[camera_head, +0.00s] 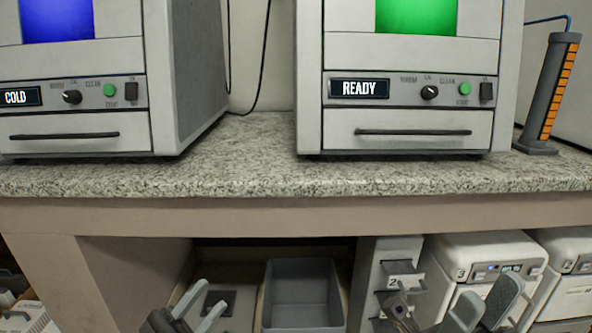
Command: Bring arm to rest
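My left gripper (209,297) shows at the bottom, left of centre, below the counter edge. Its two grey fingers stand apart with nothing seen between them. My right gripper (491,293) shows at the bottom right, in front of the white numbered boxes. Its two grey finger pads stand apart, and I see nothing held between them. The lower parts of both arms are cut off by the picture's bottom edge.
A speckled counter (250,170) bears a machine reading COLD (75,95), one reading READY (400,115), and an orange-striped rack (558,90). Below are a grey bin (303,270), a white box marked 3 (480,250) and another box (568,248). A brown post (105,275) stands left.

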